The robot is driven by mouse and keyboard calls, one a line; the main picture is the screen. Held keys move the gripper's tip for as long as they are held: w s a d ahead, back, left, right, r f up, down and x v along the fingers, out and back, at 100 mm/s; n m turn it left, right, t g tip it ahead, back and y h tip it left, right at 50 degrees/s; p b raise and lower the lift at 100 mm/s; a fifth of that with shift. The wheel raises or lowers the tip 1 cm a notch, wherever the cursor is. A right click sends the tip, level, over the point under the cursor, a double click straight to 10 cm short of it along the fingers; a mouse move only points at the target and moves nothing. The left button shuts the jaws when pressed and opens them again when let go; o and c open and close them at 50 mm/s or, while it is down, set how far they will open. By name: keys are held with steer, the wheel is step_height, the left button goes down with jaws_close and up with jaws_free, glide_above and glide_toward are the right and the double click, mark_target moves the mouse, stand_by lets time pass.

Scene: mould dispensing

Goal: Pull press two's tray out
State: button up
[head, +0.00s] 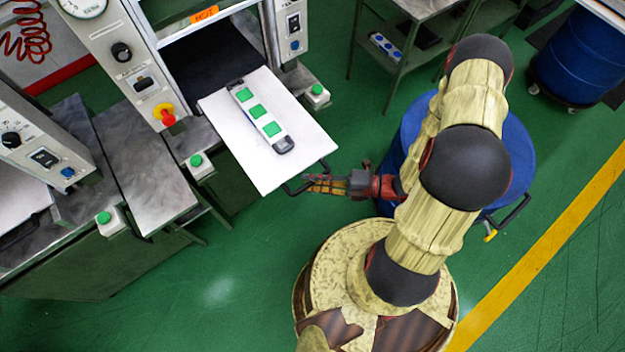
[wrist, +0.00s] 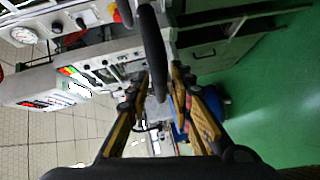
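A flat pale tray (head: 283,172) sticks well out of the open press (head: 205,50) in the head view. On it lies a long white mould (head: 259,115) with green squares and dark ends. The tray's dark handle (head: 290,190) is at its front edge. My gripper (head: 308,183) is at this handle, reaching in from the right. Part of the handle is hidden by the fingers. I cannot read a number on the press.
Another press (head: 40,145) stands at the left, with a metal side table (head: 145,175) between. Green-button boxes (head: 200,163) flank the tray. A blue drum (head: 515,150) stands behind my arm, and a shelf table (head: 390,65) at the back. Green floor is clear in front.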

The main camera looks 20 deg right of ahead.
steer(key=shift+o, duration=0.7)
steer(key=v, duration=1.2)
